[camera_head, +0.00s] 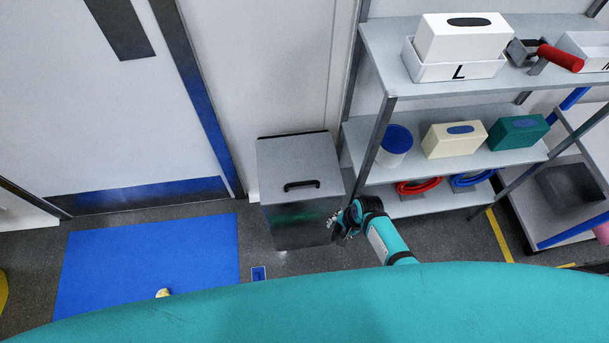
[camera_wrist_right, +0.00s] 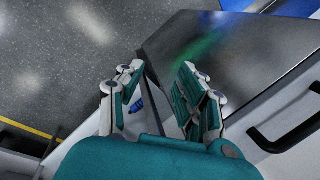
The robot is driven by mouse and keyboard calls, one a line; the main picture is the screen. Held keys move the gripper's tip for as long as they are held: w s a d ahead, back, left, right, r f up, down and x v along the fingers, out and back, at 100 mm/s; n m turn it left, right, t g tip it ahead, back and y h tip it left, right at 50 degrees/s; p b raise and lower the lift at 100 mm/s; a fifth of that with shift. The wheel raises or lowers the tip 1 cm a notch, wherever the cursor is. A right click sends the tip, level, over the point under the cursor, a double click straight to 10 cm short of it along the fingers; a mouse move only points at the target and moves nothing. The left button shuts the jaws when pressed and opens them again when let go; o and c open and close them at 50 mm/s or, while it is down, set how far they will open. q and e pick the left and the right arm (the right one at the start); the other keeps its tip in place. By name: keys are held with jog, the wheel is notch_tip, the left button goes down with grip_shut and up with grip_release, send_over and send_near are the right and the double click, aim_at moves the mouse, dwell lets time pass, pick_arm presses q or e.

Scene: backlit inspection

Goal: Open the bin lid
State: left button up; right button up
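The bin (camera_head: 292,225) is a metal box standing on the floor, with a grey lid (camera_head: 301,158) lying flat and shut on top. A black bar handle (camera_head: 301,185) sits near the lid's front edge. It also shows at the right of the right wrist view (camera_wrist_right: 287,130). My right gripper (camera_head: 340,224) is beside the bin's front right corner, lower in the picture than the handle and apart from it. In the right wrist view its two fingers (camera_wrist_right: 160,75) are spread with nothing held between them. My left gripper is not in view.
A shelf rack (camera_head: 372,115) with boxes stands close to the right of the bin. A blue mat (camera_head: 150,255) lies on the floor at the left, before a door (camera_head: 130,120). A small blue item (camera_head: 258,273) is on the floor in front of the bin.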

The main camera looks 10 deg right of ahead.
jog(key=w+a+r+m+y+p, duration=0.1)
jog(key=w+a+r+m, duration=0.1)
jog(key=w+r, duration=0.35)
jog(key=w+a+r+m+y, duration=0.1)
jog(key=w+r+m, duration=0.2)
jog(key=r, duration=0.5)
jog(key=m, duration=0.2)
send_near(303, 183)
pick_arm(q)
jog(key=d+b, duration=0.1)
jog(key=b, duration=0.1)
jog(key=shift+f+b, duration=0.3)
pick_arm(e)
jog(key=x, duration=0.8)
jog(key=shift+f, duration=0.15)
grip_shut()
